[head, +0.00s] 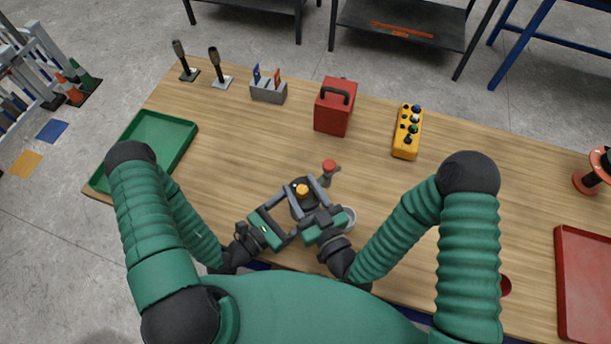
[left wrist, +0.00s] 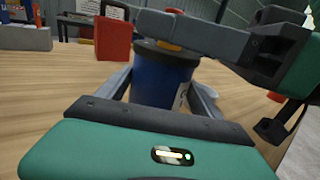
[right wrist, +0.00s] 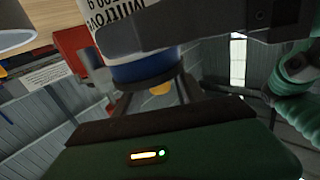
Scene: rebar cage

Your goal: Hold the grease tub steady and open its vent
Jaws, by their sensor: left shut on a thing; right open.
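The grease tub (head: 299,207) stands on the wooden table in front of me, upright, with a dark lid. Its blue side shows in the left wrist view (left wrist: 160,80). The orange vent (head: 302,190) sits on top of the lid. My left gripper (head: 298,209) is shut on the tub, one finger on each side of its body. My right gripper (head: 306,188) is open over the lid, its fingers around the vent. In the right wrist view the orange vent (right wrist: 161,88) shows between the fingers; I cannot tell whether they touch it.
A red-topped item (head: 329,168) stands just behind the tub, and a round metal container (head: 347,216) is close to its right. Farther back are a red box (head: 334,112) and a yellow control box (head: 406,140). A green tray (head: 187,128) lies left, a red tray (head: 566,270) right.

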